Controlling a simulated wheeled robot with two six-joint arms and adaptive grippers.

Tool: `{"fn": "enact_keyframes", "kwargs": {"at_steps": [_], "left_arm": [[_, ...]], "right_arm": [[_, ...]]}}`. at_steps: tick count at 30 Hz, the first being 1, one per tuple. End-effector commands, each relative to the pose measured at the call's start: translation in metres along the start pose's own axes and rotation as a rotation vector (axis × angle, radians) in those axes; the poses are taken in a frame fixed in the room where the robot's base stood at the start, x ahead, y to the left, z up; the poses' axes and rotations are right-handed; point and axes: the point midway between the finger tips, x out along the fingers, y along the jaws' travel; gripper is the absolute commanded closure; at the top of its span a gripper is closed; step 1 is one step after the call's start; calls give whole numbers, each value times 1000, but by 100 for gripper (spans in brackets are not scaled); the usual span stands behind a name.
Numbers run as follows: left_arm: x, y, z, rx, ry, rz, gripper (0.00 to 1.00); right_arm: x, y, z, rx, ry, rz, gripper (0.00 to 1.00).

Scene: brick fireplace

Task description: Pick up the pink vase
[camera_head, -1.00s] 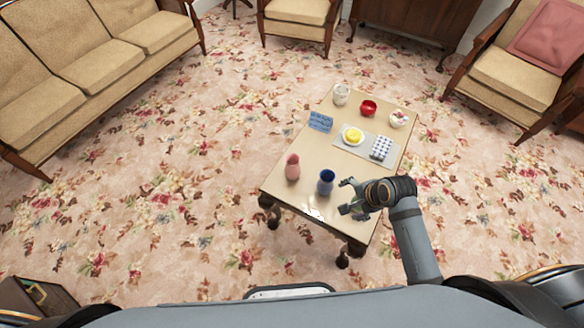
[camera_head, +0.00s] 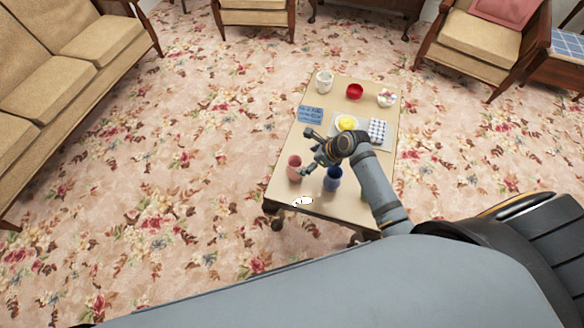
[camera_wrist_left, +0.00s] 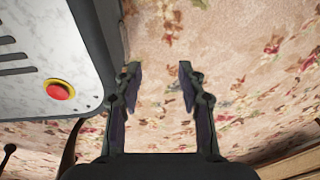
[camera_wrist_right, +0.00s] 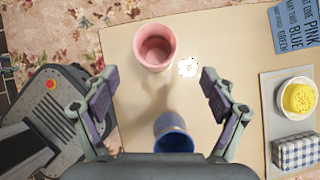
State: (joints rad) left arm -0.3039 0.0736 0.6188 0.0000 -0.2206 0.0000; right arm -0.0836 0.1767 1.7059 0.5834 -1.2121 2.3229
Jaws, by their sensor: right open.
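The pink vase (camera_head: 294,168) stands upright near the front left of the low table (camera_head: 337,203). In the right wrist view the pink vase (camera_wrist_right: 154,47) shows its open rim, beyond my fingertips and not between them. My right gripper (camera_head: 308,153) is open above the table, close to the vase and apart from it. In the right wrist view the right gripper (camera_wrist_right: 158,82) shows its two fingers spread with nothing held. My left gripper (camera_wrist_left: 158,75) shows only in its wrist view, fingers apart and empty over the carpet.
A blue vase (camera_head: 332,179) stands right of the pink one, under my right arm. A blue lettered card (camera_head: 310,115), a yellow item (camera_head: 347,123), a checked box (camera_head: 378,131), a white jar (camera_head: 324,82), a red bowl (camera_head: 355,91) and a bowl of small items (camera_head: 387,98) occupy the table's rear.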

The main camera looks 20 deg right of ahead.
Motion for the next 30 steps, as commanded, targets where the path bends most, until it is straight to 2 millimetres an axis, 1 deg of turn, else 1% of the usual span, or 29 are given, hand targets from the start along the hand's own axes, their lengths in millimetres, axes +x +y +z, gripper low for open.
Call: {"fn": "enact_keyframes", "kwargs": {"at_steps": [1, 3, 5, 8, 11, 15, 19, 22, 27, 28, 30], "left_arm": [[6, 6, 9, -2, -12, 6, 60], [8, 8, 15, -3, -22, 8, 60], [9, 6, 15, -2, -22, 6, 60], [9, -1, 10, 1, -14, -2, 60], [11, -6, -2, 3, 3, -7, 60], [19, -6, -12, 3, 21, -8, 60], [25, -5, -11, 3, 19, -8, 60], [25, -5, -8, 3, 16, -8, 60], [24, -4, -3, 3, 8, -7, 60], [24, -4, -2, 3, 7, -7, 60], [24, -4, -1, 2, 5, -6, 60]], "right_arm": [[12, 1, 0, 2, -2, 3, 15], [22, 0, 0, 1, -2, 1, 15], [27, 1, 0, 0, -2, 1, 15], [29, 1, 0, -3, -1, 0, 15], [34, 2, 0, -2, 0, 1, 15], [59, 7, 0, 0, -2, 2, 15], [77, 7, 1, -1, -2, 1, 15], [81, 7, 1, -2, 1, 0, 15], [81, 7, 1, -3, 1, 0, 15], [81, 7, 1, -3, 1, 0, 17], [81, 7, 1, -3, 1, 0, 26]]}}
